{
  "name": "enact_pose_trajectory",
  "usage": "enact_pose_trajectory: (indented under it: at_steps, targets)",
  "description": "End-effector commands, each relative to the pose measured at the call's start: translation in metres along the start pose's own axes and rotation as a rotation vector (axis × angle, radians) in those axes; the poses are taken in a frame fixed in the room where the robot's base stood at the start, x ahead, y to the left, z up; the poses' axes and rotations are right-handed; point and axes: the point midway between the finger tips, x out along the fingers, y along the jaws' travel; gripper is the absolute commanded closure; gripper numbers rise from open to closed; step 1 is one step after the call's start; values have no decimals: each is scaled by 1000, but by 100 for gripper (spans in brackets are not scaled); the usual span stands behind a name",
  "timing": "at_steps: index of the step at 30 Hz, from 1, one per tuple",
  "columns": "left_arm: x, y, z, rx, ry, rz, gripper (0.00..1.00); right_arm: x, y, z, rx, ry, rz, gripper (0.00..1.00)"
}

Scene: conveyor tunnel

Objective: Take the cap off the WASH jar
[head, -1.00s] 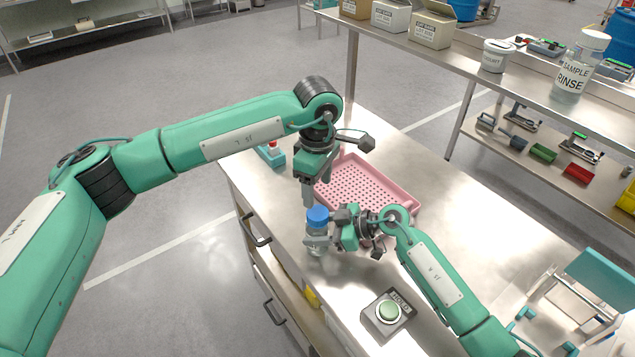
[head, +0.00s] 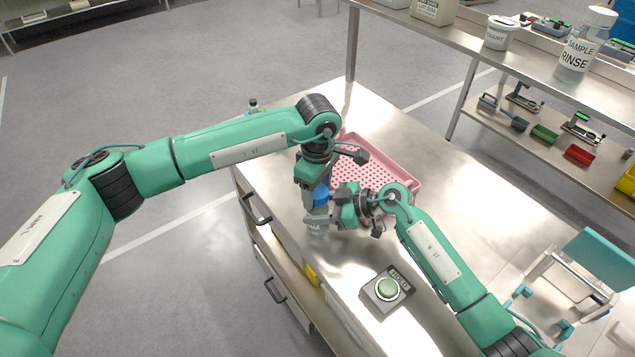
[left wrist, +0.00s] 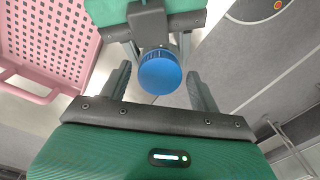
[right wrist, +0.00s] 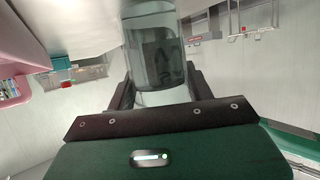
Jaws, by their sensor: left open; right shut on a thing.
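The jar (head: 316,230) is clear with a blue cap (head: 321,196), upright near the bench's left edge. Its label is too small and covered to read. My right gripper (head: 319,220) is shut on the jar's body from the right; the glass also shows between its fingers in the right wrist view (right wrist: 153,50). My left gripper (head: 314,196) points down at the cap and is open. In the left wrist view the blue cap (left wrist: 159,73) is on the jar, between the open fingers with a gap on both sides. I cannot tell whether the jar's base touches the bench.
A pink perforated tray (head: 395,168) lies just behind the grippers. A shelf at the back right holds a SAMPLE RINSE jar (head: 580,50) and a white tub (head: 500,33).

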Motion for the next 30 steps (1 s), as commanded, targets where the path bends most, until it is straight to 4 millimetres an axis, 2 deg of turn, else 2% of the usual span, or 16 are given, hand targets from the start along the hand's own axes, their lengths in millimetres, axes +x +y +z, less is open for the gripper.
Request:
enact_pose_trajectory:
  at_steps: [3, 10, 16, 19, 30]
  targets:
    - [0, 0, 0, 0, 0, 0, 37, 0, 0, 0, 0, -1, 1, 100]
    - [0, 0, 0, 0, 0, 0, 82, 0, 0, 0, 0, -1, 1, 100]
    - [0, 0, 0, -16, 0, 0, 82, 0, 0, 0, 0, -1, 1, 100]
    - [-1, 0, 0, -94, 0, 0, 82, 0, 0, 0, 0, -1, 1, 100]
    - [-1, 0, 0, -687, -1, -1, 82, 0, 0, 0, 0, -1, 1, 100]
